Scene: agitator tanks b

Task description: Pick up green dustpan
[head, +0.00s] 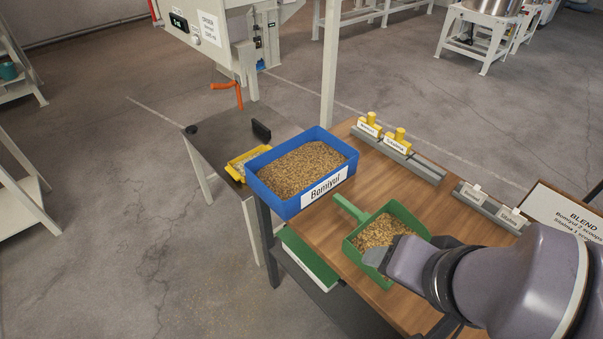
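The green dustpan (409,219) lies on the wooden table with brown grain in it. Its green handle points to the upper left, close to the blue bin. My arm reaches in from the lower right and covers the dustpan's lower right side. The finger opening does not show clearly.
A blue bin (280,203) labelled Bomiyul, full of grain, stands left of the dustpan. Yellow weights (397,139) and grey holders (491,207) line the far side. A BLEND sign (565,215) stands right. A yellow tray (243,165) sits on the dark stand behind.

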